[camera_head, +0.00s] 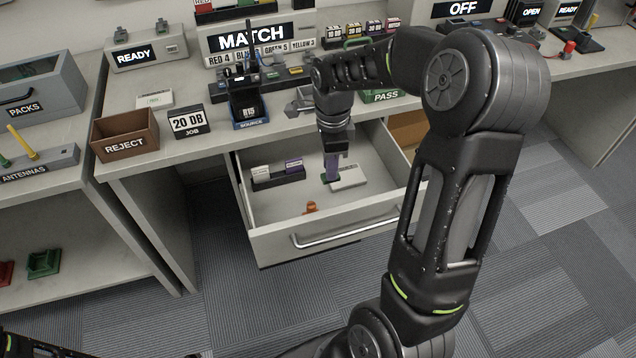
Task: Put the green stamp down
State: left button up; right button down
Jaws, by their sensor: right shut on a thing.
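My right gripper (332,165) points down into the open drawer (375,212) from above. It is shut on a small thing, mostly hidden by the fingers. A bit of green (325,180) shows at the fingertips, low in the drawer, and I take it for the green stamp. A pale flat box (349,177) lies just right of the fingertips. My left gripper is not in view; only a dark part of my left arm shows at the bottom left.
In the drawer, a dark rack (278,177) stands left of the gripper and a small orange piece (311,207) lies near the front. On the counter are a brown REJECT bin (125,135), a JOB sign (187,122) and a radio on the blue SOURCE stand (249,112).

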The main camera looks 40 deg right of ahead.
send_over(329, 204)
jog(key=shift+f, duration=3.15)
jog(key=shift+f, duration=1.85)
jog(key=shift+f+b, duration=0.1)
jog(key=shift+b, duration=0.25)
jog(key=c, duration=1.3)
grip_release()
jog(key=shift+o, duration=0.2)
notch_tip(329, 204, up, 12)
jog(key=shift+r+p, duration=0.15)
jog(key=shift+p, duration=0.2)
